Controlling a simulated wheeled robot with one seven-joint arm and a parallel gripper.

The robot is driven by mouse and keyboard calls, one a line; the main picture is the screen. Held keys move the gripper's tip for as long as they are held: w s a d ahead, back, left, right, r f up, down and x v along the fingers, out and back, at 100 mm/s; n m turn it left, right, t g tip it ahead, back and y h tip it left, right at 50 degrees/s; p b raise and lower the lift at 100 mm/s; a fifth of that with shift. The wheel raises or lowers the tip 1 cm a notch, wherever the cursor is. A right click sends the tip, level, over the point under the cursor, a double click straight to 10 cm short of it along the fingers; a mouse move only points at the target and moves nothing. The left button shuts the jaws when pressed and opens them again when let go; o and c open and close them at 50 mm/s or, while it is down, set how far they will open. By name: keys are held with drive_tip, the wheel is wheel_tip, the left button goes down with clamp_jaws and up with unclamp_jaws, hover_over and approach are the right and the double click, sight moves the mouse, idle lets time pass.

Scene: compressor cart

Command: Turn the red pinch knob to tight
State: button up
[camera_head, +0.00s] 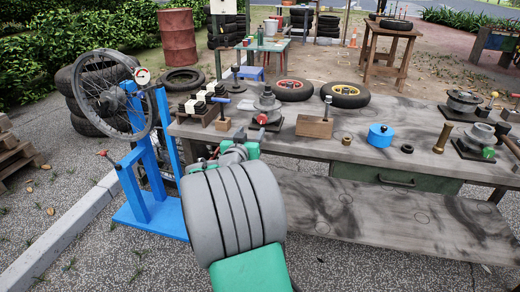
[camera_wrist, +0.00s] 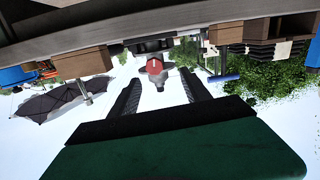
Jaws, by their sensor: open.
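The red pinch knob (camera_head: 262,118) sits low on the front of a dark grey fixture (camera_head: 267,103) on the workbench. In the wrist view, which looks upside down, the red knob (camera_wrist: 154,66) faces me with a small pale mark on it. My gripper (camera_wrist: 161,80) is open, with its two dark fingers on either side of the line to the knob. The knob appears beyond the fingertips, and I see no contact. In the head view my gripper (camera_head: 236,153) is at the bench's front edge, partly hidden by my grey arm link.
A wooden block with an upright bolt (camera_head: 314,127) stands right of the fixture, and wooden blocks with black-and-white parts (camera_head: 205,104) stand left. A blue wheel stand (camera_head: 150,190) is left of the bench.

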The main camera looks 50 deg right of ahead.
sight(261, 120)
drive_tip(key=shift+h, duration=0.4)
drive_tip(key=x, duration=0.6)
drive_tip(key=s+x, duration=0.1)
drive_tip(key=x, duration=0.1)
drive_tip(key=shift+w+d, duration=0.1)
drive_tip(key=shift+d, duration=0.5)
drive_tip(key=shift+c, duration=0.4)
clamp_jaws()
drive_tip(key=shift+a, duration=0.15)
